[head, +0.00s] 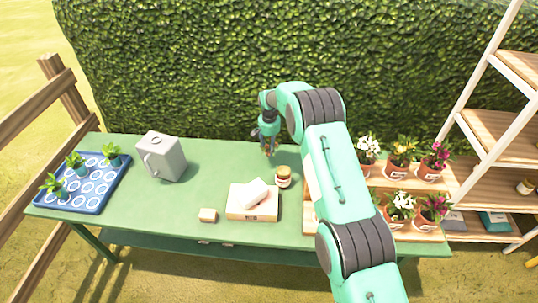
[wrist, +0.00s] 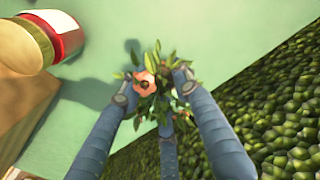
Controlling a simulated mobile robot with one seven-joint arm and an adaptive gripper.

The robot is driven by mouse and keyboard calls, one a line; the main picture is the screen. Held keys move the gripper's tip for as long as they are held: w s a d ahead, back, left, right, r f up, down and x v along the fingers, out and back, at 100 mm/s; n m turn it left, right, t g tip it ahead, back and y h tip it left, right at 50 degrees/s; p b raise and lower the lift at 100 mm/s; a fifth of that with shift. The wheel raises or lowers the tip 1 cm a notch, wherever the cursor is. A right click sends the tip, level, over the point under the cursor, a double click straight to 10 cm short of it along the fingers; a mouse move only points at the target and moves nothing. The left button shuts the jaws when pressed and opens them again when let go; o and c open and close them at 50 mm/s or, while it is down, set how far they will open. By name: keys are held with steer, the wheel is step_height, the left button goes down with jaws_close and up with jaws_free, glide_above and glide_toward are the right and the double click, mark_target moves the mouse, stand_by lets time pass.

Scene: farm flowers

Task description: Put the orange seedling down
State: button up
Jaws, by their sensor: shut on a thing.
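The orange seedling (wrist: 146,84) shows in the wrist view as a plant with green leaves and an orange-pink flower. My gripper (wrist: 154,90) is shut on it, with the fingers around the plant. Its pot or base is hidden under the leaves. In the head view my gripper (head: 268,142) points down over the back middle of the green table (head: 215,165), and the seedling is almost wholly hidden there. I cannot tell whether the seedling touches the table.
A jar (head: 283,177) and a box (head: 252,203) with a white thing on top stand in front. A grey watering can (head: 161,157) and a blue tray (head: 96,205) with several seedlings are left. Potted flowers (head: 402,147) stand right. A hedge (head: 200,70) runs behind.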

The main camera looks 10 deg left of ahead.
mark_target(269, 144)
steer(key=shift+f+b, duration=0.3)
steer(key=shift+f, duration=1.5)
steer(key=shift+f, duration=0.1)
steer(key=o, duration=1.1)
steer(key=shift+c, duration=0.2)
step_height(269, 144, up, 12)
steer(key=shift+r+p, duration=0.1)
steer(key=shift+p, duration=0.9)
